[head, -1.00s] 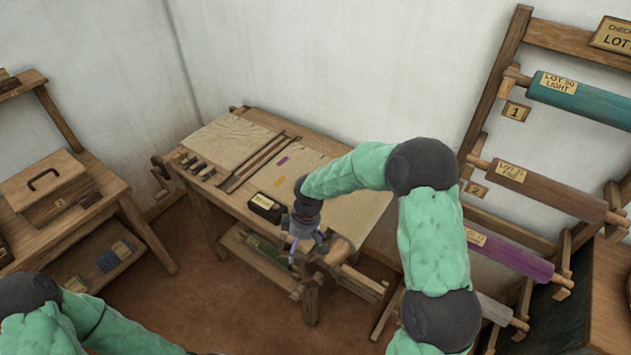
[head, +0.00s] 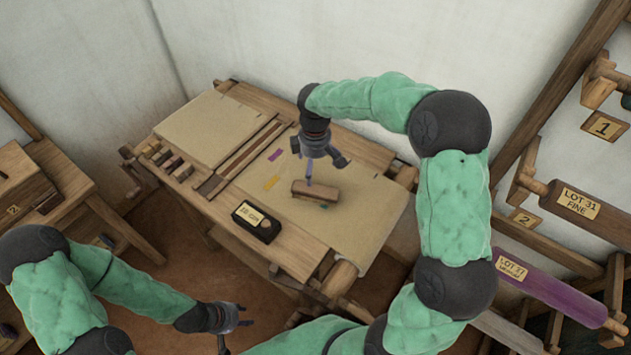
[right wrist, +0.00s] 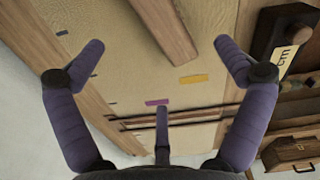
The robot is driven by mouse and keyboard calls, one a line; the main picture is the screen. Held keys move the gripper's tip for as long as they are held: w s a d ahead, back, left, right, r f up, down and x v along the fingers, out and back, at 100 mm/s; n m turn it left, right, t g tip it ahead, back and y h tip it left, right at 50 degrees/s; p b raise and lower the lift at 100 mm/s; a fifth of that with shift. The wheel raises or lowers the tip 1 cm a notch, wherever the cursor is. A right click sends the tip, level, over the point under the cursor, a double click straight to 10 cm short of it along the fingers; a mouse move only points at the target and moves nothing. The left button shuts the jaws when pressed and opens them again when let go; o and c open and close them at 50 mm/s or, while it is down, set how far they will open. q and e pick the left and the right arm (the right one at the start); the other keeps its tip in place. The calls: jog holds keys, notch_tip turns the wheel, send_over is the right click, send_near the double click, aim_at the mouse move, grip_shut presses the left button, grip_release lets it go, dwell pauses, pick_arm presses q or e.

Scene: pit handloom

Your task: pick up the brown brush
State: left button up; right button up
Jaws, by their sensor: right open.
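The brown brush (head: 316,191) is a small wooden block lying on the beige cloth at the right part of the loom table. My right gripper (head: 318,167) hangs over the cloth just behind and above the brush, its fingers spread and empty. In the right wrist view, the brush (right wrist: 165,30) shows at the top, between the two spread outer fingers of my gripper (right wrist: 160,60); its far end is cut off by the frame. My left gripper (head: 230,328) is low in front of the table, apart from everything, its fingers looking spread and empty.
A dark labelled block (head: 256,222) sits on the table's front, left of the brush. Purple (head: 275,155) and yellow (head: 270,183) marks lie on the cloth (head: 350,215). Several small blocks (head: 165,160) line the left edge. A rack with a purple roll (head: 550,290) stands at right.

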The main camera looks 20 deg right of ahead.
aim_at(316, 186)
notch_tip(316, 186, down, 6)
jog(key=shift+r+b, duration=0.15)
jog(key=shift+b, duration=0.65)
jog(key=f+b, duration=0.2)
jog(key=f, duration=0.3)
jog(key=shift+d, duration=0.2)
jog(key=c, duration=1.3)
